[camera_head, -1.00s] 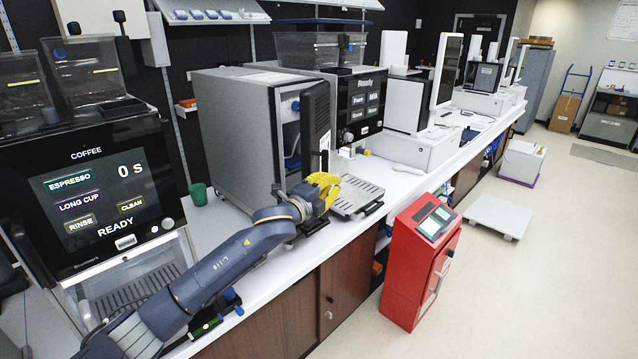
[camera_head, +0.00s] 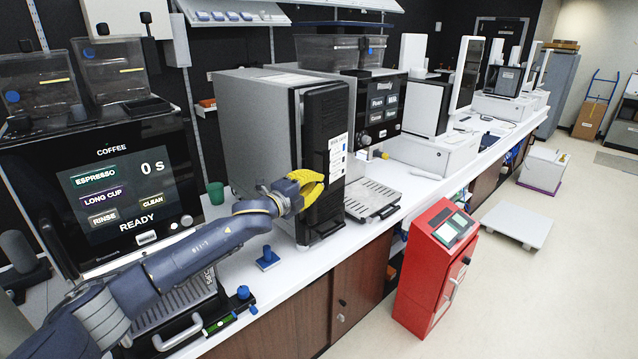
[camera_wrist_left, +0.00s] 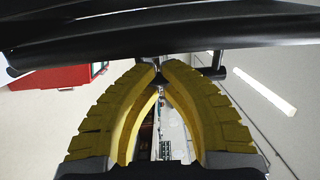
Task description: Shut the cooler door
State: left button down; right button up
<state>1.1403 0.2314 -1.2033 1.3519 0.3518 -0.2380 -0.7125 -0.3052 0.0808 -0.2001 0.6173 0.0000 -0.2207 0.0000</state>
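The cooler (camera_head: 255,125) is a grey box on the white counter. Its black door (camera_head: 326,115), with a white label, now lies across the front and looks flush or nearly so; a small gap cannot be ruled out. My left gripper (camera_head: 318,190) has yellow fingers and is at the lower part of the door's face, touching it or very close. In the left wrist view the fingertips (camera_wrist_left: 161,68) come together with nothing clearly held between them. A dark bar (camera_wrist_left: 200,38) crosses above them, perhaps part of the door. My right gripper is not in view.
A coffee machine (camera_head: 125,190) stands at the left, with a green cup (camera_head: 216,193) between it and the cooler. A drip tray (camera_head: 368,197) sits right of the cooler. A red bin (camera_head: 432,265) stands on the floor before the counter.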

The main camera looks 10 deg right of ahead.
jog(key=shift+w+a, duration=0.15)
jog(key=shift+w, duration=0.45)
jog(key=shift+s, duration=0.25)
